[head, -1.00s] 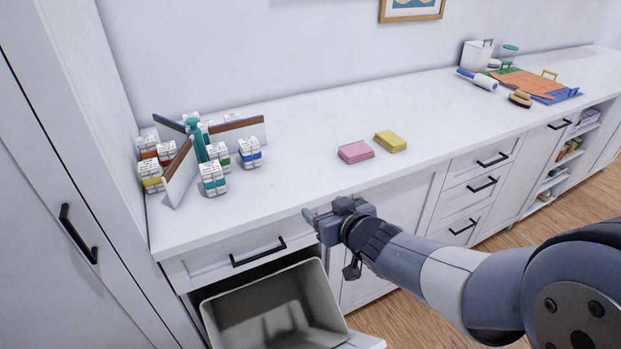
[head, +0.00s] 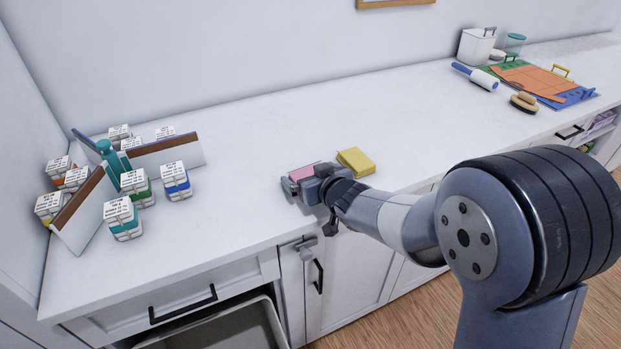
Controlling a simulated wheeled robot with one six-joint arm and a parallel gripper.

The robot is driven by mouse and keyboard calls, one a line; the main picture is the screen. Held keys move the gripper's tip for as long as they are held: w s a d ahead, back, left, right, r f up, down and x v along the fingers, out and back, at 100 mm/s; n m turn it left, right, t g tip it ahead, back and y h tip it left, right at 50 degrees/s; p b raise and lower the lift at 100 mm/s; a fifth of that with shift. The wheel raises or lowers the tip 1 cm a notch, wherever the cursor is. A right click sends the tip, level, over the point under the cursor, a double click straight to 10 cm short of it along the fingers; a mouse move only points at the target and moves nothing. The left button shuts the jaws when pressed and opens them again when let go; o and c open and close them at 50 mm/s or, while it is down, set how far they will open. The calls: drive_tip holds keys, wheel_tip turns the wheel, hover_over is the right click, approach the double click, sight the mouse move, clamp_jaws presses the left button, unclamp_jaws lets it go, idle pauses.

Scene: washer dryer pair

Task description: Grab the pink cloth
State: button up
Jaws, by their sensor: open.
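The pink cloth (head: 302,171) lies folded on the white countertop (head: 250,120), near its front edge. My gripper (head: 296,186) is open at the front side of the pink cloth and covers part of it. I cannot tell whether the fingers touch the cloth or stand around it. A yellow folded cloth (head: 356,161) lies just right of the pink one, close behind my gripper.
Several small labelled boxes (head: 175,180) stand around a teal-centred divider (head: 108,155) at the left. A lint roller (head: 476,77), a brush (head: 524,102) and coloured mats (head: 540,78) lie at the back right. An open bin (head: 240,322) is below the counter.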

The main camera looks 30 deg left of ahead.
drive_tip(key=shift+w+a+f, duration=0.15)
drive_tip(key=shift+a, duration=0.05)
drive_tip(key=shift+c, duration=0.2)
